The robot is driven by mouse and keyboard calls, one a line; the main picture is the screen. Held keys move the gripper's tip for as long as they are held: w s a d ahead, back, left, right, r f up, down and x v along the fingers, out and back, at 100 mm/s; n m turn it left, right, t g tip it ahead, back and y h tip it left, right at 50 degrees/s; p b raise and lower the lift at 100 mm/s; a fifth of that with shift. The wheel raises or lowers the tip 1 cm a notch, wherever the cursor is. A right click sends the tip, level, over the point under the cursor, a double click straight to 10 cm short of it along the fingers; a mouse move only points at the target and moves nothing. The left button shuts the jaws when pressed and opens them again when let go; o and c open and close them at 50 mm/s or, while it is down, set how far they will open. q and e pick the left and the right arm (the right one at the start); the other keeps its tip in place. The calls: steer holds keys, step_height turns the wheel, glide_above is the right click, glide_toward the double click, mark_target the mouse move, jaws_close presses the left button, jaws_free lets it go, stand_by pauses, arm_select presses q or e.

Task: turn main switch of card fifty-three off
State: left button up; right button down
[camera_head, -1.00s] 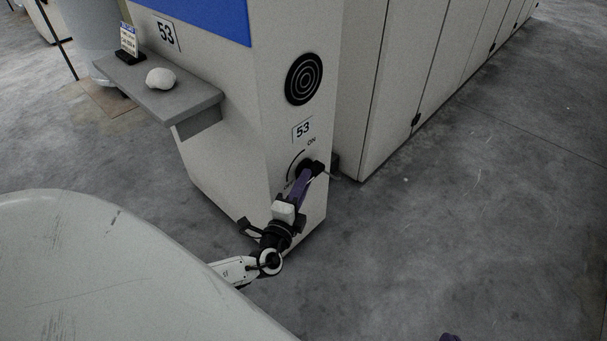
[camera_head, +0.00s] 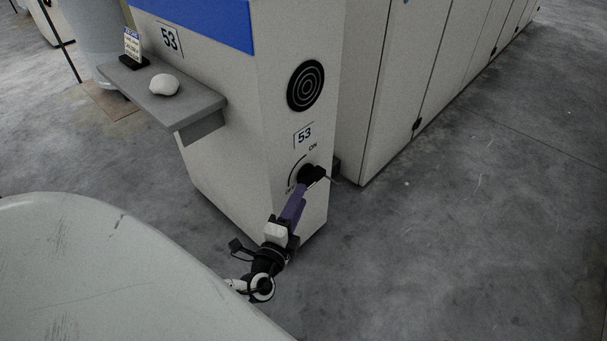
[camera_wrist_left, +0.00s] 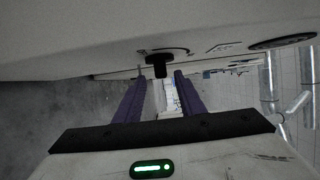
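The main switch (camera_head: 305,172) of card 53 is a black knob low on the narrow end face of the pale machine (camera_head: 225,150). An arc runs beside it, with "ON" at its upper right; the lower-left label is partly hidden. I cannot tell the knob's exact setting. In the left wrist view the knob (camera_wrist_left: 159,69) shows ahead, between the purple fingertips, with gaps on both sides. My left gripper (camera_head: 302,190) is open just below and in front of the switch. It also shows in the left wrist view (camera_wrist_left: 160,76). My right gripper is out of view.
A grey shelf (camera_head: 200,104) juts out at left with a white lump (camera_head: 164,84) and a small sign (camera_head: 132,45). Open floor (camera_head: 460,240) lies right.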

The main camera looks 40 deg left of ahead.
arm_select(q)
steer(key=v, duration=0.5)
steer(key=shift+s+d+p, duration=0.1)
steer(key=shift+s+p, duration=0.15)
steer(key=shift+p, duration=0.05)
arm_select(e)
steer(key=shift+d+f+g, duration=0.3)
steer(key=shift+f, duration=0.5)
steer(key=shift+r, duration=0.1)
